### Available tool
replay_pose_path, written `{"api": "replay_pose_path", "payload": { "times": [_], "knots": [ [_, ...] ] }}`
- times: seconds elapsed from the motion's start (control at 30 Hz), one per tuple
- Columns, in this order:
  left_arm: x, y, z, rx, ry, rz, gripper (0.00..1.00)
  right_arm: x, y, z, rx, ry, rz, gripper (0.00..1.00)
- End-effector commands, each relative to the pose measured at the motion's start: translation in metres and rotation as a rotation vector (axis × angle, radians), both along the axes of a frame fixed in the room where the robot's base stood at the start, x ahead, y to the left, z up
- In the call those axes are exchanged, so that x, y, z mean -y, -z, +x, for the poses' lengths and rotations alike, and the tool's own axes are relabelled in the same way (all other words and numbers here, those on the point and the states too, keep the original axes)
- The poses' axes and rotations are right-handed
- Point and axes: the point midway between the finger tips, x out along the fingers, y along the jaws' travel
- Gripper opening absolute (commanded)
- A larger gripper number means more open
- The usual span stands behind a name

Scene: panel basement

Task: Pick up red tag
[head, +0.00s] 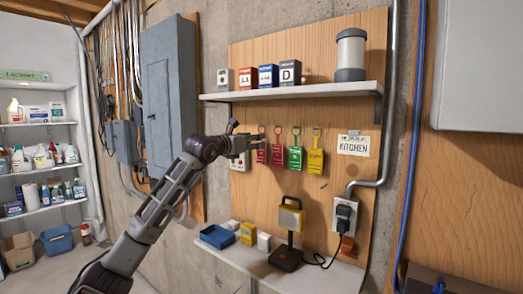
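Several tags hang in a row on the wooden board (345,205). Two of them look red: a left red tag (262,155) and a second red tag (277,153) to its right. A green tag (296,155) and a yellow tag (315,160) hang further right. My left gripper (254,144) is at the left end of the row, in front of or beside the left red tag and overlapping its edge. I cannot tell whether they touch, or how far apart the fingers are. My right gripper is not in view.
An upper shelf (300,91) with boxes and a jar is above the tags. A lower shelf (325,275) holds a yellow lamp (290,218), a blue tray (217,236) and small boxes. A conduit (391,100) runs right of the board. A grey panel (168,85) is left.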

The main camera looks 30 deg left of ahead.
Motion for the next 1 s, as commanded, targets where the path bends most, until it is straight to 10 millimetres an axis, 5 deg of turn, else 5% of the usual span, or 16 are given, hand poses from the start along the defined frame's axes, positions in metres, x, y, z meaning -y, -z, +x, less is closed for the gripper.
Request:
{"api": "replay_pose_path", "payload": {
  "times": [0.47,1.0],
  "knots": [
    [0.001,0.001,0.004,0.000,0.000,0.000,0.50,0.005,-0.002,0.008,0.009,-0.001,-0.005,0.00],
    [0.005,0.006,0.046,0.001,0.000,-0.001,0.50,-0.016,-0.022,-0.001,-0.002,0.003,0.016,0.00]
  ]
}}
